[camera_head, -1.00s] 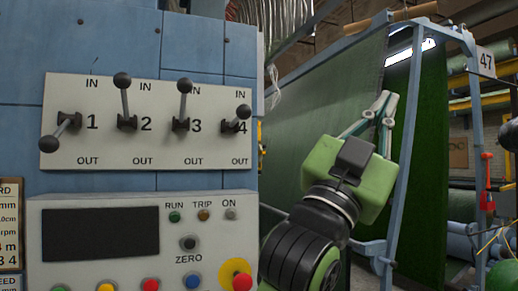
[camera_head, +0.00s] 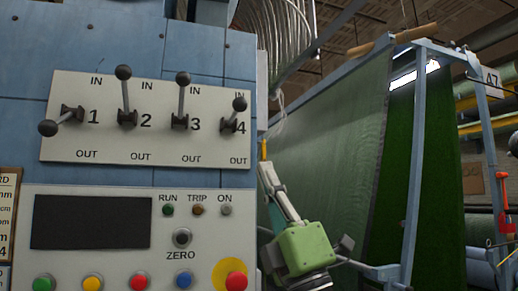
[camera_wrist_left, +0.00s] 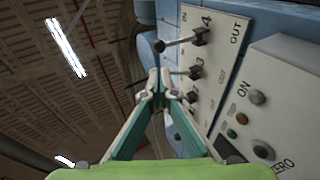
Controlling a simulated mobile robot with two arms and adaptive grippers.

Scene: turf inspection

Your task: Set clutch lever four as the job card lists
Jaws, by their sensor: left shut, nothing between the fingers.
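Clutch lever four (camera_head: 239,104) is a short grey lever with a dark ball knob at the right end of a white panel. Its knob is raised toward the IN label. My left gripper (camera_head: 264,167) is shut and empty, its fingertips up and left, right of the panel and lower than lever four. In the left wrist view the shut fingertips (camera_wrist_left: 155,76) are apart from lever four's knob (camera_wrist_left: 160,46). The job card (camera_head: 8,215) is cut off at the left edge; its lines cannot be read in full. My right gripper is not in view.
Lever three (camera_head: 183,79) and lever two (camera_head: 123,73) point up toward IN. Lever one (camera_head: 48,128) points left and slightly down. Below is a control box (camera_head: 100,202) with buttons and a dark display. Green turf (camera_head: 437,150) hangs in a blue frame at right.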

